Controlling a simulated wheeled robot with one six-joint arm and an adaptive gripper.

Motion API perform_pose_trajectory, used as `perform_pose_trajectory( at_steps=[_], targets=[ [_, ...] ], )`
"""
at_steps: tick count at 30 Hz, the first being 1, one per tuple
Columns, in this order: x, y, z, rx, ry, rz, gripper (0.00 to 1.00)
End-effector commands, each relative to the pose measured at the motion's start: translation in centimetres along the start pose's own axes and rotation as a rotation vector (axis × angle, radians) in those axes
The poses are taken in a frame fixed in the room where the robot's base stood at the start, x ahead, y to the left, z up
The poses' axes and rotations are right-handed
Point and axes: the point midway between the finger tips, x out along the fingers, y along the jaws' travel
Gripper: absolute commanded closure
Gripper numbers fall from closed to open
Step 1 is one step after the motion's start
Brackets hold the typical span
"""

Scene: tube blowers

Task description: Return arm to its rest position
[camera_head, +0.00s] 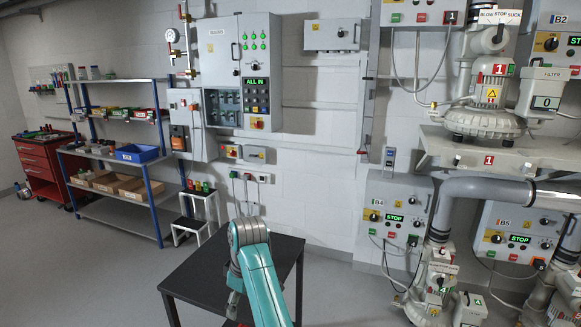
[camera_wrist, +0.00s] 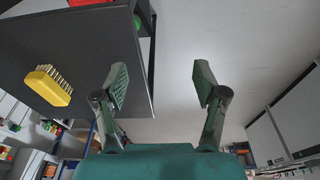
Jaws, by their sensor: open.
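My gripper (camera_wrist: 161,86) is open in the wrist view, its two fingers wide apart with nothing between them. Pale floor shows between and beyond the fingers. In the head view my teal arm (camera_head: 262,275) is folded in front of a dark table (camera_head: 198,268), and my gripper is not clearly visible there.
A yellow brush (camera_wrist: 48,86) lies on the dark tabletop (camera_wrist: 60,35), left of my gripper in the wrist view. Shelving with bins (camera_head: 138,153) stands at the left, beside a small step stool (camera_head: 188,226). Blower units (camera_head: 484,110) and pipes fill the right side.

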Motion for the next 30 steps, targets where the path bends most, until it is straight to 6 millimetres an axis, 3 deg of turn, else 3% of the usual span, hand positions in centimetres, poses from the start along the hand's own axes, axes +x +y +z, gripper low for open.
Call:
perform_pose_trajectory(
  at_steps=[8,14,21,30],
  targets=[
    [4.3,0.2,2.5,0.053,0.03,0.034,0.29],
    [8.8,0.0,5.4,0.112,0.067,0.076,0.29],
    [16.1,-1.3,11.7,0.224,0.143,0.158,0.29],
    [22.5,-4.8,20.3,0.364,0.245,0.267,0.29]
  ],
)
